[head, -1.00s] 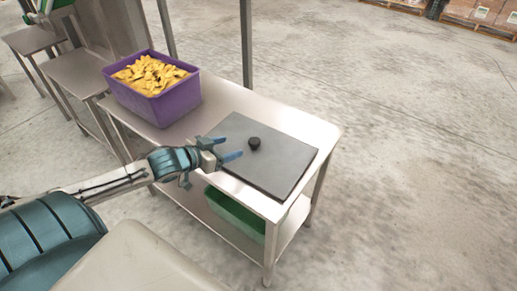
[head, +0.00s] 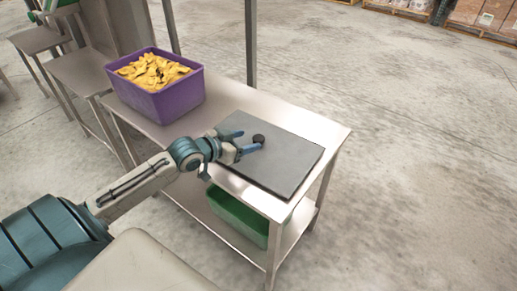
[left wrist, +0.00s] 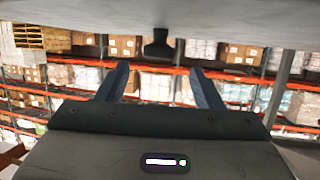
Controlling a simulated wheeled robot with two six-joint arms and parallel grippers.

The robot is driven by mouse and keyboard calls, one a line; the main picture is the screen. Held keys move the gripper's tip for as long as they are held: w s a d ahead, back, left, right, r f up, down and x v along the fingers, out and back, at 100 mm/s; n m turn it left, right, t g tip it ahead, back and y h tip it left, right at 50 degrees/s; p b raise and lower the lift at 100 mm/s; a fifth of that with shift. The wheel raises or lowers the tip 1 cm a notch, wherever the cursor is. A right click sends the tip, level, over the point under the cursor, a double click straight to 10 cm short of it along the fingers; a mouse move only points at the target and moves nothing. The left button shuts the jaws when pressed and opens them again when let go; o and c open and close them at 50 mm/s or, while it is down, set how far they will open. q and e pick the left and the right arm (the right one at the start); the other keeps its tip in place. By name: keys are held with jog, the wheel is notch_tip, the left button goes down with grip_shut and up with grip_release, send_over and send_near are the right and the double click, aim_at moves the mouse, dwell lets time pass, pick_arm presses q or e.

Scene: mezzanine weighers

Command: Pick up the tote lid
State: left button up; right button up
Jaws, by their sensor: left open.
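The tote lid (head: 285,165) is a flat dark grey square plate lying on the steel table, with a round black knob (head: 258,139) on top. In the left wrist view the lid (left wrist: 240,28) spans the top of the picture, upside down, with the knob (left wrist: 157,45) hanging from it. My left gripper (head: 249,142) is open over the lid's near left part. Its blue fingertips are close to the knob, one on either side in the left wrist view. I cannot tell whether they touch it. My right gripper is out of view.
A purple tote (head: 160,103) full of yellow pieces stands on the steel table (head: 318,126), left of the lid. A green tote (head: 238,217) sits on the lower shelf. A steel post (head: 250,50) rises behind the table. Open floor lies to the right.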

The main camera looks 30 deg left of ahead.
aim_at(257, 139)
pick_arm(q)
jog(key=shift+x, duration=2.2)
jog(key=shift+d+f, duration=0.1)
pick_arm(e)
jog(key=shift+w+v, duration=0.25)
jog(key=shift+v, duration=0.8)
pick_arm(q)
jog(key=shift+s, duration=0.1)
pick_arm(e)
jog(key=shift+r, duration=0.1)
pick_arm(q)
jog(key=c, duration=1.1)
jog(key=shift+c, duration=0.8)
